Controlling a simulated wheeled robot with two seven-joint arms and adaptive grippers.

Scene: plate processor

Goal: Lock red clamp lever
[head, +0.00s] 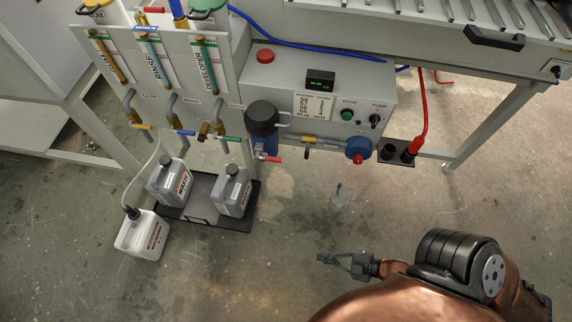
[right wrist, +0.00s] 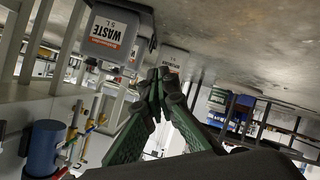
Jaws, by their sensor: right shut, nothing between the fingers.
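A red-handled lever (head: 271,158) sits at the foot of the blue filter housing (head: 267,143), under its black cap. Another red handle (head: 151,9) shows at the top left of the machine. I cannot tell which of them is the clamp lever, or whether either is locked. My right gripper (head: 328,257) is out over the floor, below and to the right of the machine front, apart from both red handles. Its green-padded fingers are shut and empty, and their tips meet in the right wrist view (right wrist: 157,88). My left gripper is not in view.
A red-ended hose (head: 422,120) runs into a black holder at the right. Waste jugs (head: 170,182) stand in a black tray (head: 250,213), with a white jug (head: 143,236) beside it. A small clear item (head: 340,196) shows above the floor. Floor around my right gripper is free.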

